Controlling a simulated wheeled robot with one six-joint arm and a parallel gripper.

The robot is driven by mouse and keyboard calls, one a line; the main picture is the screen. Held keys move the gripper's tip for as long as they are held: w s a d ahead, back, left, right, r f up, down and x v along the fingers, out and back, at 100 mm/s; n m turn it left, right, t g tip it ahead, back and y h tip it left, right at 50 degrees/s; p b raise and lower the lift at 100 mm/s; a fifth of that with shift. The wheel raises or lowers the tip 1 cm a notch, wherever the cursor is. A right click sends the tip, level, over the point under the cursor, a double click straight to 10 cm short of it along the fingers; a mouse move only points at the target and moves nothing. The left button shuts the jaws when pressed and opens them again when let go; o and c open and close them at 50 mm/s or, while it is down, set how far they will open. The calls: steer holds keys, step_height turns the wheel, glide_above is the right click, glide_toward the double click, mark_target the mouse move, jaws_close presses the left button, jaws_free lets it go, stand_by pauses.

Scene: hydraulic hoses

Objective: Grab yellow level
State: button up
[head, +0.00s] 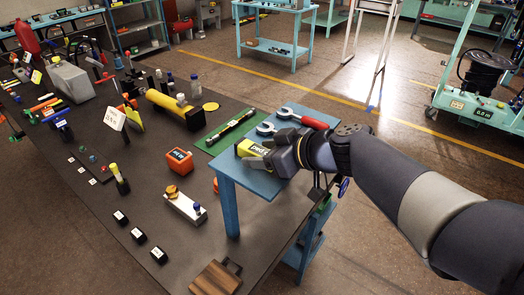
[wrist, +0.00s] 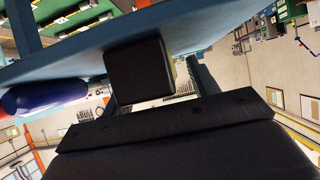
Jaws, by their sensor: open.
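The yellow level (head: 251,147), with dark lettering, lies on the small blue table (head: 229,206) in the head view. My gripper (head: 268,154) is right at its right end and covers much of it. In the wrist view, a black block with a yellowish side edge (wrist: 140,68), which looks like the level's end, stands against the blue tabletop (wrist: 230,38). My open gripper (wrist: 158,88) has its fingers beside this block. I cannot tell whether either finger touches it.
A green mat (head: 217,145) with a dark rod lies to the left. The dark workbench (head: 100,215) holds several blocks, tools and an orange box (head: 179,161).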

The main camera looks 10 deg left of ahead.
steer(key=shift+w+a+f, duration=0.1)
steer(key=shift+a, duration=0.1)
steer(key=shift+c, duration=0.5)
steer(key=c, duration=1)
